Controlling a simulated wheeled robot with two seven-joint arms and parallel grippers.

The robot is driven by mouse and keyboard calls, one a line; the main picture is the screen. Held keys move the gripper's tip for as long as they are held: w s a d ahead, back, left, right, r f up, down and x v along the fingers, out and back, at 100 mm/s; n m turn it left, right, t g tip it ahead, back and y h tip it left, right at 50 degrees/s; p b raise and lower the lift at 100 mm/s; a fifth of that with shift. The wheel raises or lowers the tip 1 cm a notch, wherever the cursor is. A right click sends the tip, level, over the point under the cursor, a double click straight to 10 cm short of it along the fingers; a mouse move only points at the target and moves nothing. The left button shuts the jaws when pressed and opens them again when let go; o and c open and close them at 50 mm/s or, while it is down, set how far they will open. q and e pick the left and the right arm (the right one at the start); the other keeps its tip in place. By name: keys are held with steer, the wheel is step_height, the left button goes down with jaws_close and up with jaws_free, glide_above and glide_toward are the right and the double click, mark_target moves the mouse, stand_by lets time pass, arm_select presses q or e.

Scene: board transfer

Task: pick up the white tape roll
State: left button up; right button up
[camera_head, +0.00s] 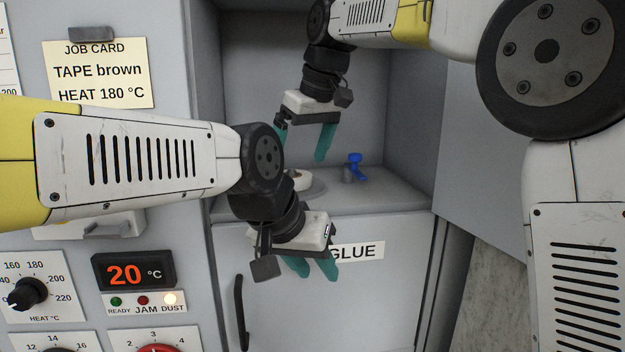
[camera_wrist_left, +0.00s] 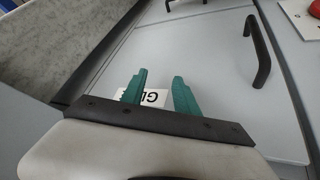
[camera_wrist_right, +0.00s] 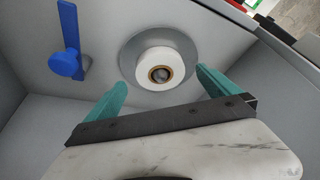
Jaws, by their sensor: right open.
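The white tape roll (camera_wrist_right: 146,66) has a brown core ring and sits on a round grey disc (camera_wrist_right: 188,50) in the cabinet recess. In the head view the roll (camera_head: 301,178) is partly hidden behind my left arm. My right gripper (camera_head: 301,146) is open and empty, pointing down inside the recess above the roll. In the right wrist view its fingers (camera_wrist_right: 161,82) stand apart with the roll just beyond, between them. My left gripper (camera_head: 316,268) is in front of the lower cabinet door. Its fingers (camera_wrist_left: 158,84) are apart with nothing between them.
A blue lever (camera_head: 354,165) stands right of the roll on the recess floor. Recess walls enclose the right gripper. Below is a door with a GLUE label (camera_head: 358,252) and a black handle (camera_head: 242,312). A control panel with a temperature display (camera_head: 133,272) lies left.

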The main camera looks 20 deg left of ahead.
mark_target(294, 171)
steer(key=x, duration=0.4)
steer(key=shift+w+a+f, duration=0.1)
steer(key=shift+w+f, duration=0.05)
steer(key=shift+f, duration=0.05)
steer(key=shift+c, duration=0.2)
steer(key=c, duration=1.4)
steer(key=shift+o, duration=0.2)
